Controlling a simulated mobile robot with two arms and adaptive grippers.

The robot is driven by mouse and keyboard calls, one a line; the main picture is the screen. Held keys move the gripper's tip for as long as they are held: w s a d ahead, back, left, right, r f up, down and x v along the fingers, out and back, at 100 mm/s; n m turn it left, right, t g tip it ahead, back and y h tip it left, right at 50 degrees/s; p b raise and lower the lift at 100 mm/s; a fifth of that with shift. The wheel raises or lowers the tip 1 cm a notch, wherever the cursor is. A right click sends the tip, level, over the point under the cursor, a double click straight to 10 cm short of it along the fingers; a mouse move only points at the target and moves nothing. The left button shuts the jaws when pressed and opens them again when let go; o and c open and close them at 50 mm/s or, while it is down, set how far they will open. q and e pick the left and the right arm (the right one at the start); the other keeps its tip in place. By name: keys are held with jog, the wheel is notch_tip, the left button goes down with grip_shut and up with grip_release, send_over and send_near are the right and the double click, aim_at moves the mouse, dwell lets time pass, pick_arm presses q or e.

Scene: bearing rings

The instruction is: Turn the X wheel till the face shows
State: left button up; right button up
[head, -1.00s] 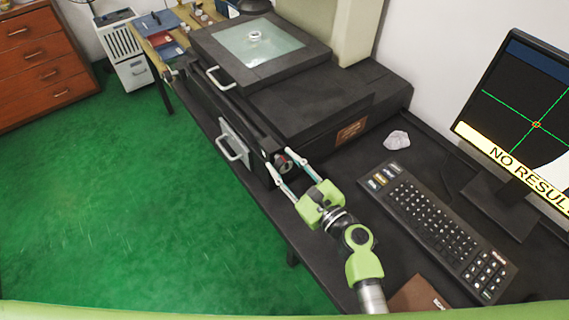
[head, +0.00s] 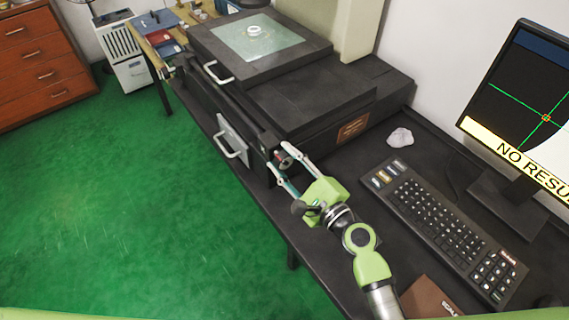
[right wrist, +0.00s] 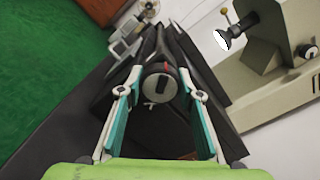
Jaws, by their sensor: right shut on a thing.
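The X wheel (head: 284,160) is a dark round knob at the near end of the stage's front. In the right wrist view the wheel (right wrist: 160,87) shows a pale mark and sits between the fingers. My right gripper (head: 278,157) is shut on it, one finger on each side; the fingers also show in the right wrist view (right wrist: 160,76). A small ring (head: 254,31) lies on the glass stage (head: 275,45). The monitor (head: 510,90) shows a green crosshair, a pale curved area at lower right, and a yellow "NO RESU…" banner. My left gripper is not in view.
A keyboard (head: 440,228) lies on the black bench right of my right arm. A crumpled pale cloth (head: 400,137) lies behind it, and a brown booklet (head: 425,300) in front. Green floor (head: 150,220) is clear at left.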

jog(key=n+b, duration=0.1)
jog(key=n, duration=0.3)
jog(key=shift+f, duration=0.1)
jog(key=shift+n+b, duration=0.35)
jog(key=shift+n, duration=1.85)
jog(key=o, duration=1.1)
jog(key=shift+d, duration=0.1)
jog(key=v, duration=1.2)
